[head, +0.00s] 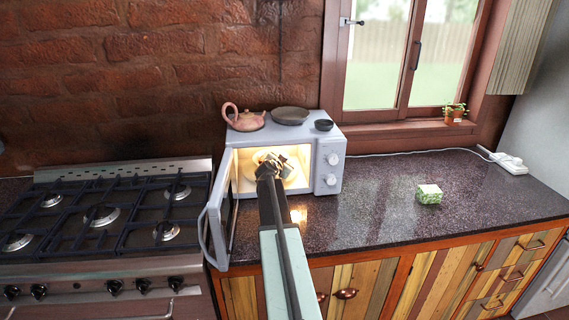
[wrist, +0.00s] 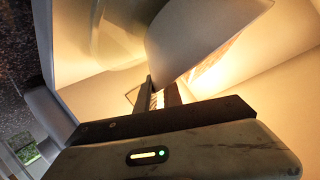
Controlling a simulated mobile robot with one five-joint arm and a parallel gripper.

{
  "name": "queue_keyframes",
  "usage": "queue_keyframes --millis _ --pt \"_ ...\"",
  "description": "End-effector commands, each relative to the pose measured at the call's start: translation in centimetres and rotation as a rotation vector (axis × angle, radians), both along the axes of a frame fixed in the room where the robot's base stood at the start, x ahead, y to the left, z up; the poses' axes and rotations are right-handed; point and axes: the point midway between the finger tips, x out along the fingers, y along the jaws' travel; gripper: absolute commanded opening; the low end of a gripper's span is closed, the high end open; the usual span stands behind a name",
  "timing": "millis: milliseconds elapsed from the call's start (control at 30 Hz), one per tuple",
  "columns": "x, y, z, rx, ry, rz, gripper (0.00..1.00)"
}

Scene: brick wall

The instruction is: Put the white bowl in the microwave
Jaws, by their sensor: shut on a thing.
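The microwave (head: 334,150) stands on the dark counter with its door (head: 217,222) swung open to the left and its inside lit. My gripper (head: 271,162) reaches through the opening into the lit cavity. In the wrist view my gripper (wrist: 162,88) is shut on the rim of the white bowl (wrist: 208,38), which looks tilted in this view. The bowl is inside the cavity, near the pale round plate (wrist: 112,42). In the head view my gripper largely hides the bowl. I cannot tell whether the bowl touches the plate.
A teapot (head: 244,120), a dark plate (head: 289,116) and a small dark bowl (head: 323,125) stand on the microwave. The gas stove (head: 100,225) is to the left. A green patterned box (head: 429,194) sits on the counter at right, with clear counter around it.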

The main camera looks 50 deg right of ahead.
Motion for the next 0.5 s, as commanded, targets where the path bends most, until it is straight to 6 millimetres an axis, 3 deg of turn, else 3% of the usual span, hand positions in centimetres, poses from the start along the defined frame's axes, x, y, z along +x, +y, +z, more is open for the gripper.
queue_keyframes --millis 500 --pt "0.24 0.22 -0.26 0.000 -0.002 0.004 0.00"
